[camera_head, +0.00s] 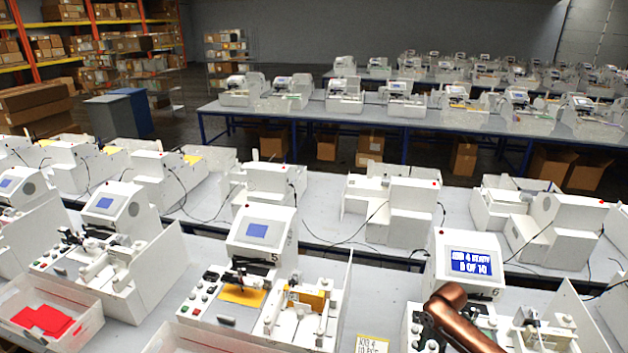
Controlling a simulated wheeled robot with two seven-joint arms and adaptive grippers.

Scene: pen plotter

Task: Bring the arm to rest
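A copper-coloured link of my arm (455,315) rises from the bottom edge at right. It stands in front of the pen plotter numbered 6 (462,240) and covers part of its lower panel. Neither gripper can be made out, so I cannot see whether they hold anything. The lit blue screen (471,263) of plotter 6 carries white text that looks like "JOB 4 READY, 0 OF 10". The plotter numbered 5 (245,222), left of it, has a plain blue screen and a yellow sheet (243,296) on its bed.
A white card (372,344) reading "JOB 4 10 PCS" stands at the bottom edge between the two plotters. A white bin (85,300) with red sheets (42,319) is at lower left. Several more plotters fill the benches behind. Cables cross the bench top.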

